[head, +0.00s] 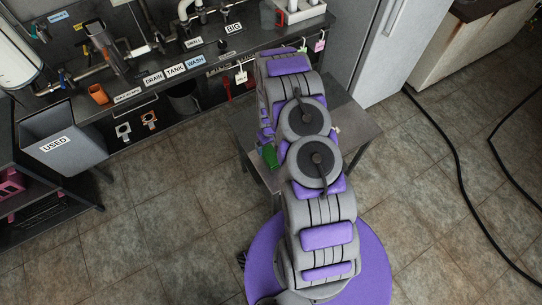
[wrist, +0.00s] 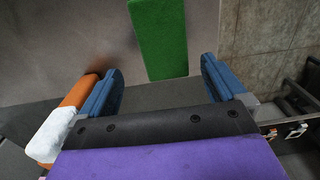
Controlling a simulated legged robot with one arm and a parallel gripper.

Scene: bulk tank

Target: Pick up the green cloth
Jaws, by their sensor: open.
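The green cloth (wrist: 160,38) lies flat on a grey table top in the wrist view, a long strip running up out of the picture. My gripper (wrist: 160,82) is open, its two blue fingers apart, with the cloth's near end in the gap between them and slightly beyond the tips. I cannot tell whether the fingers touch the table. In the head view a small green part of the cloth (head: 270,156) shows at the left of my arm, and the arm hides the rest. My gripper is hidden there.
The small grey table (head: 355,130) stands under my arm. An orange and white object (wrist: 65,120) is left of the fingers. A bin marked USED (head: 62,140) and a labelled bench (head: 160,75) stand left. Black hoses (head: 445,135) lie on the tiled floor at right.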

